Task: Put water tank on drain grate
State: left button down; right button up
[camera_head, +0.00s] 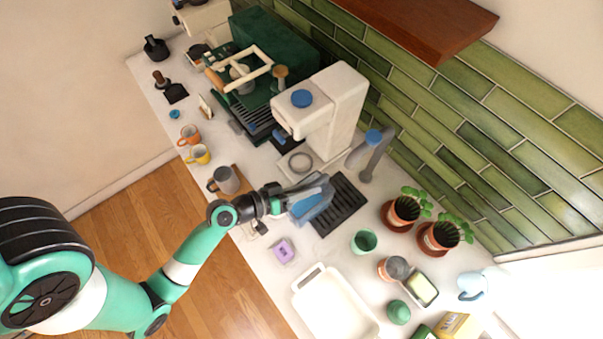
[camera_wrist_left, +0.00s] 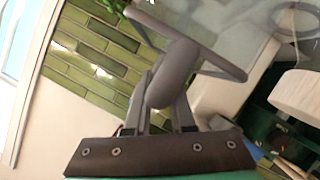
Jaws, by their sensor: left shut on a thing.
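The water tank (camera_head: 313,204) is a translucent blue-grey container with a grey handle. My left gripper (camera_head: 282,200) is shut on it, and in the left wrist view the fingers grip the tank's grey handle (camera_wrist_left: 177,72). The drain grate (camera_head: 342,207) is a black slatted panel in the white counter. In the head view the tank overlaps the grate's left part; I cannot tell whether it touches the grate. My right gripper is not in view.
A grey tap (camera_head: 371,152) stands behind the grate. A white coffee grinder (camera_head: 327,112) is at the back left. A grey pitcher (camera_head: 226,180) is left of the gripper. A green cup (camera_head: 364,241), purple sponge (camera_head: 284,250) and white tray (camera_head: 334,304) lie in front.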

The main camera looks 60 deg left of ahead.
aim_at(322, 180)
pick_arm(q)
jog(key=w, duration=0.4)
jog(key=shift+w+a+f, duration=0.3)
jog(key=shift+w+a, duration=0.3)
jog(key=shift+w, duration=1.05)
jog(key=shift+w+f+b, duration=0.1)
jog(key=shift+f+b, duration=0.3)
jog(key=shift+b, duration=0.1)
jog(key=shift+f+b, duration=1)
jog(key=shift+f, duration=0.05)
jog(key=shift+f+b, duration=0.35)
jog(key=c, duration=0.7)
grip_release()
